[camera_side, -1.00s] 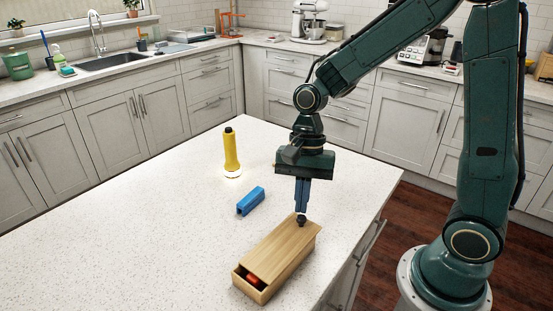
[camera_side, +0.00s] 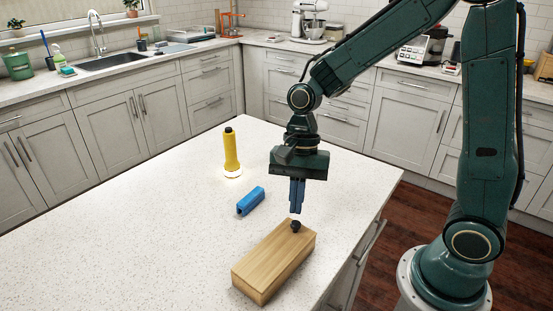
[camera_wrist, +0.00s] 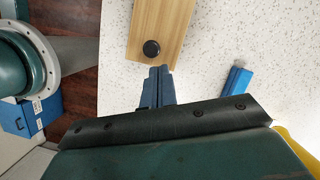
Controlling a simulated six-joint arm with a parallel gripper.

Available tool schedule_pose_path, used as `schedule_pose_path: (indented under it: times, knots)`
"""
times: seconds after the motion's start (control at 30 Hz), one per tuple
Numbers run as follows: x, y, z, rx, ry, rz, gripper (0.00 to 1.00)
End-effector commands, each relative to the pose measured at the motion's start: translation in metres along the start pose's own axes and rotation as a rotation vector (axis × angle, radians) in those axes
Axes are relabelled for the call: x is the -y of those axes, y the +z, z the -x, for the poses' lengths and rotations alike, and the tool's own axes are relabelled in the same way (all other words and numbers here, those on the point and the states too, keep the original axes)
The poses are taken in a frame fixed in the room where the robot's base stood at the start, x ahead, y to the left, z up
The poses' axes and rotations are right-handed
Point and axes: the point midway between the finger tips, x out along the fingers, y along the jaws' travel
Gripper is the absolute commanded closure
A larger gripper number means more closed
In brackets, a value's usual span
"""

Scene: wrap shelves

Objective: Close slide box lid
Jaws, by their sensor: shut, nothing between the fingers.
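The wooden slide box (camera_side: 272,275) sits on the white speckled counter near its front right edge. Its flat wooden lid (camera_side: 270,251) covers the top, and no opening shows at the near end. A dark round knob (camera_side: 296,226) stands on the lid's far end; it also shows in the wrist view (camera_wrist: 151,49). My gripper (camera_side: 296,212) points down just behind the knob, fingers shut and empty. In the wrist view my fingertips (camera_wrist: 159,69) are right beside the knob; I cannot tell whether they touch it.
A blue block-like object (camera_side: 251,201) lies on the counter left of my gripper. A yellow flashlight (camera_side: 231,153) stands upright farther back, lit at its base. The left part of the counter (camera_side: 120,240) is clear.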

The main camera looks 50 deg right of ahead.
Motion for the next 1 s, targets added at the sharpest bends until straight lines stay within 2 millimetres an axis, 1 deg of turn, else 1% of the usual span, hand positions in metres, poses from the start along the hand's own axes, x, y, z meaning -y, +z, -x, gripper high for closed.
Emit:
schedule_pose_path:
  times: [0.2,0.5,0.63,0.8,1.0]
  knots:
    - [0.0,-0.025,0.014,-0.001,-0.003,-0.004,1.0]
    - [0.001,-0.024,0.068,-0.004,-0.006,0.0,1.0]
    - [0.001,-0.024,0.088,-0.004,-0.006,-0.002,1.0]
    - [0.001,-0.023,0.105,-0.001,-0.003,-0.001,1.0]
    - [0.0,-0.023,0.113,-0.001,-0.002,0.0,1.0]
